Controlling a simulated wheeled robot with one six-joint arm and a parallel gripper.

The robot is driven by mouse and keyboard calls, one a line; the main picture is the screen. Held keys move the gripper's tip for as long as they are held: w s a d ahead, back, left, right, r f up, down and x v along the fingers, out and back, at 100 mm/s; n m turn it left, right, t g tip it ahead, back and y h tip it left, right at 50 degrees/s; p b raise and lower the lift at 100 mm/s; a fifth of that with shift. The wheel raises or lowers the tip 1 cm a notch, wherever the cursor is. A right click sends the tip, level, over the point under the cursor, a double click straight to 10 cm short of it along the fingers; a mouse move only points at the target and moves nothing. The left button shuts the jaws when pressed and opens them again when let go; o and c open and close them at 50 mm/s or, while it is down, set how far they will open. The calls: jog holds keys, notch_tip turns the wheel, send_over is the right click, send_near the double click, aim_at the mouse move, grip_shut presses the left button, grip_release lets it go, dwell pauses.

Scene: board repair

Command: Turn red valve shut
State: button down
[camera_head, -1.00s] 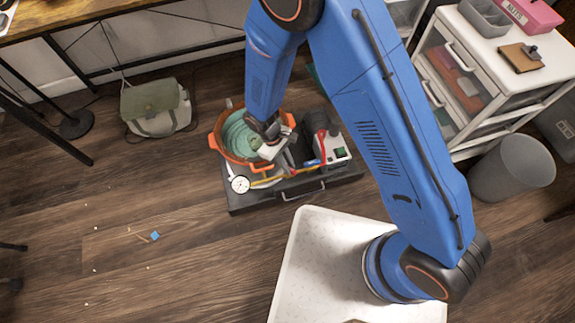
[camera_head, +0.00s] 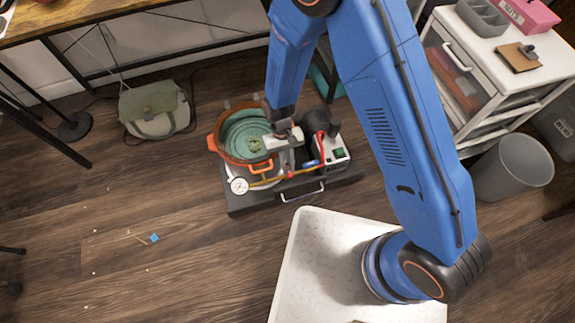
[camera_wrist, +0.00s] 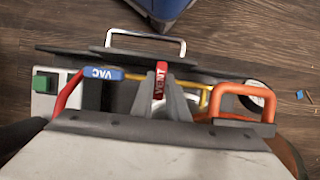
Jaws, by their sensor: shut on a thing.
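The red valve handle (camera_wrist: 160,80), marked VENT, sticks out between the grey fingers of my gripper (camera_wrist: 161,102) in the wrist view. My gripper is shut on this handle. In the head view my gripper (camera_head: 288,158) is low over the front of the pump unit, just right of the orange pot, and hides most of the red handle. A blue handle (camera_wrist: 103,73) marked VAC lies beside it, to the left in the wrist view; it also shows in the head view (camera_head: 311,164). The valve body under the fingers is hidden.
The orange pot (camera_head: 216,143) with a green inside stands left of my gripper. A white dial gauge (camera_head: 239,186) and an orange pot handle (camera_wrist: 243,92) are close by. A green switch (camera_wrist: 45,83) is on the pump box.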

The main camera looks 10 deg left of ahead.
dwell(0.4)
jog(key=c, duration=1.7)
grip_release()
jog(key=v, duration=1.7)
jog(key=shift+w+a+r, duration=0.1)
jog(key=shift+w+r, duration=0.05)
